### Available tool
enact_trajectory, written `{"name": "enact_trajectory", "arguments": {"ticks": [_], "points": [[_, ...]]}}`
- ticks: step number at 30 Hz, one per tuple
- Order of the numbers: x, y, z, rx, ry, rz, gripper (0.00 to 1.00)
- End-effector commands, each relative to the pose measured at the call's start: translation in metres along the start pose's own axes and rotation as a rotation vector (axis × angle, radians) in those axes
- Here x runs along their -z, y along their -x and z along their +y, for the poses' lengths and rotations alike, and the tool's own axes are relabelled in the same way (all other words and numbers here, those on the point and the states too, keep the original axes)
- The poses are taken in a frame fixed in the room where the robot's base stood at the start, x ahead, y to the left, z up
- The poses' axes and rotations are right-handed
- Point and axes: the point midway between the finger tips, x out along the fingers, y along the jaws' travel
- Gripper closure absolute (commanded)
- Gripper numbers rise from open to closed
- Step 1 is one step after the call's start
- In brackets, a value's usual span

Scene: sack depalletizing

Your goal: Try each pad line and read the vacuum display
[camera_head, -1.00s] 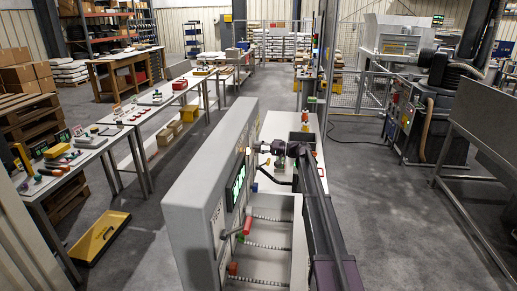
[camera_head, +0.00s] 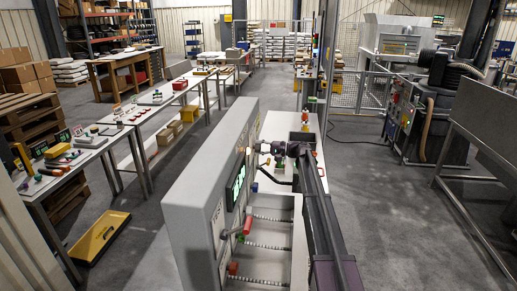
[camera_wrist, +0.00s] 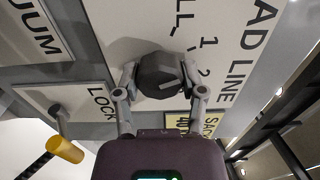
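The grey control cabinet (camera_head: 188,210) stands in front of me in the head view. Its vacuum display (camera_head: 237,186) shows green digits, seen at a steep angle and too small to read surely. My gripper (camera_wrist: 163,78) is at the cabinet's face, with its fingers on both sides of a dark faceted selector knob (camera_wrist: 160,76) and seemingly against it. A light mark shows on the knob. The panel around it reads "PAD LINE" (camera_wrist: 240,50), with "ALL", 1 and 2 visible; other positions are hidden.
A yellow-ended lever (camera_wrist: 65,150) sits beside the "LOCK" plate in the wrist view. A long table with small items (camera_head: 85,142) stands left. Floor is clear on the right.

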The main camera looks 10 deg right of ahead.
Motion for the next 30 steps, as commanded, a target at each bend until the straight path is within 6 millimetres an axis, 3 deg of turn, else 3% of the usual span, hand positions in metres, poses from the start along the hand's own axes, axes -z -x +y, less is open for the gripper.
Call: {"name": "enact_trajectory", "arguments": {"ticks": [1, 3, 4, 20, 30], "points": [[0.0, -0.001, 0.0, 0.002, 0.0, 0.0, 0.35], [0.0, -0.001, 0.0, 0.002, 0.0, 0.0, 0.14], [0.001, -0.001, 0.0, 0.001, 0.001, 0.0, 0.12], [0.0, 0.004, 0.0, 0.001, 0.001, 0.001, 0.12], [0.001, 0.039, 0.0, 0.001, 0.001, 0.003, 0.12]]}}
